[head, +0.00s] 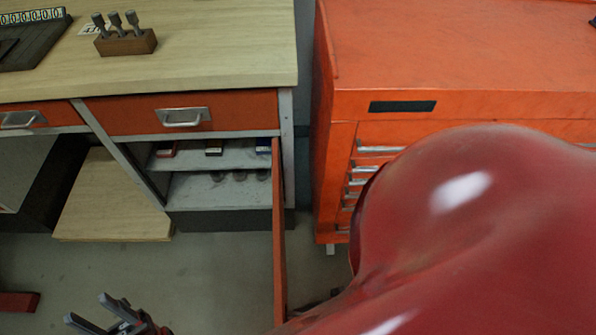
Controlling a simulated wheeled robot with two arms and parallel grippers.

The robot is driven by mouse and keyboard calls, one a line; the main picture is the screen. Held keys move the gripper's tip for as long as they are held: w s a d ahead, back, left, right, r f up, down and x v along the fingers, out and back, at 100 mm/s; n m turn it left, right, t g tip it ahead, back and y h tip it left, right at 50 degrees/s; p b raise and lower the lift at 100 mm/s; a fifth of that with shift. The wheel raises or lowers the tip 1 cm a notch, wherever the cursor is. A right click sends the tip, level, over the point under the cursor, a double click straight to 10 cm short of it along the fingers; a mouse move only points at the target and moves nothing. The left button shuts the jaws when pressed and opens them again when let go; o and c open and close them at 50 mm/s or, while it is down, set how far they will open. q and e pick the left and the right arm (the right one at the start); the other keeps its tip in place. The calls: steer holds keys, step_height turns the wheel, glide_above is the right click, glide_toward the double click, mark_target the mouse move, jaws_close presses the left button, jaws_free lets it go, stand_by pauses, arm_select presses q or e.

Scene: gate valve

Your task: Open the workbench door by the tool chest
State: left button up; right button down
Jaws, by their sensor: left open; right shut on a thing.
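The orange workbench door (279,235) stands swung out from the cabinet by the tool chest and shows nearly edge-on. The cabinet behind it is open, with grey shelves (215,190) in view. My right arm, large and red, covers the lower right. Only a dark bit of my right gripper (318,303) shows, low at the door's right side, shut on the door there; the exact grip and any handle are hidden. My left gripper (94,311) is open and empty at the bottom left, over the floor and apart from the door.
The orange tool chest (335,180) stands right of the workbench (215,60), with a narrow gap between. A wooden block (125,42) with tools sits on the benchtop. Small items lie on the shelves. A pale board (110,205) is under the bench.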

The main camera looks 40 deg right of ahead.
steer(key=shift+s+d, duration=0.1)
steer(key=shift+d, duration=0.25)
steer(key=c, duration=0.9)
jaws_free()
steer(key=b+v, duration=0.9)
steer(key=v, duration=0.8)
steer(key=shift+d, duration=0.2)
